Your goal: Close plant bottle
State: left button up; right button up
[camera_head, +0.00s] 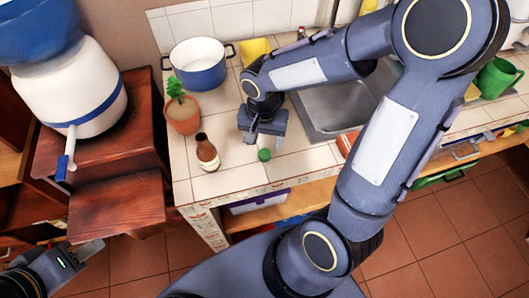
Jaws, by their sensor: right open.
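A brown bottle (208,155) with a cream label stands upright on the tiled counter, near its front left corner. A green cap (264,155) lies on the counter to the right of the bottle, apart from it. My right gripper (262,142) is open and points down just behind the cap, to the right of the bottle. I cannot tell whether it touches the counter. My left gripper (88,247) is low at the left, in front of the wooden steps and away from the bottle. I cannot tell whether its fingers are open or shut.
A potted plant (182,115) stands close behind the bottle. A blue and white pot (198,68) and a yellow item (255,49) are at the back. A metal sink (325,113) lies to the right. A white water dispenser (75,90) stands on wooden furniture at the left.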

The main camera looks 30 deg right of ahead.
aim_at(265, 153)
notch_tip(265, 153, down, 5)
jog(key=shift+s+d+f+p, duration=0.1)
jog(key=shift+s+d+p, duration=0.05)
jog(key=shift+p, duration=0.2)
dwell(0.4)
jog(key=c, duration=1)
jog(key=shift+c, duration=0.2)
